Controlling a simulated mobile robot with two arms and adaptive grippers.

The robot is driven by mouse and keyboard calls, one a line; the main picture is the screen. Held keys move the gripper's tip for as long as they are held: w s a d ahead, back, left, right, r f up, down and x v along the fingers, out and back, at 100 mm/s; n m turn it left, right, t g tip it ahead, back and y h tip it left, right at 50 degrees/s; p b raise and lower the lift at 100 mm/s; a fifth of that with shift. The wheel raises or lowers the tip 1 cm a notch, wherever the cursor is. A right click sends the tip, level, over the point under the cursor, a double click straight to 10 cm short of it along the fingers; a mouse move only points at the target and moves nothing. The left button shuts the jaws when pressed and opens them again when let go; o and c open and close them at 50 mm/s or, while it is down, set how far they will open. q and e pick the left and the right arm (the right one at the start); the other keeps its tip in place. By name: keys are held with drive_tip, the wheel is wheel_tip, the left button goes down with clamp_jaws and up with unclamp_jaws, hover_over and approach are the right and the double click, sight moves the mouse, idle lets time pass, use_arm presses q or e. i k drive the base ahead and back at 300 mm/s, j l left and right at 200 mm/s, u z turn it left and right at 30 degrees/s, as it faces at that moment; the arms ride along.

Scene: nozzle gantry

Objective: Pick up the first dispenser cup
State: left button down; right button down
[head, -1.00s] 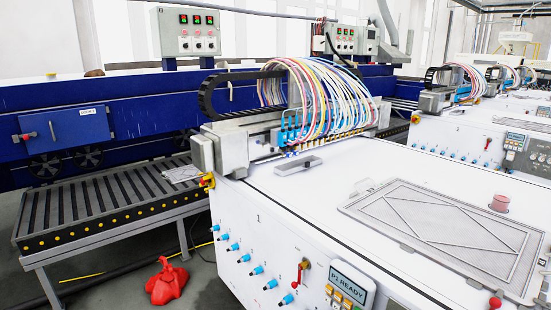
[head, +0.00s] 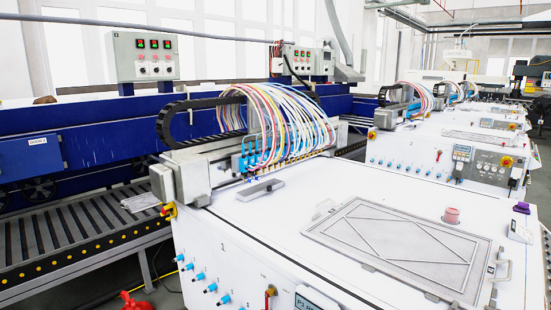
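A small pink cup-like piece (head: 451,215) stands on the white machine top (head: 255,225), at the far edge of a grey framed plate (head: 400,245). I cannot tell for sure whether it is the first dispenser cup. A small purple object (head: 521,208) sits near the right edge of the same top, by a white labelled block (head: 520,230). Neither of my grippers is in view.
A nozzle gantry (head: 255,155) with many coloured hoses crosses the far left of the machine top. A grey flat bar (head: 260,190) lies near it. A roller conveyor (head: 70,235) runs at left, before a blue machine (head: 80,145). More white machines (head: 440,155) stand behind.

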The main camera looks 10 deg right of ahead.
sight(452, 212)
drive_tip(key=z, duration=1.4)
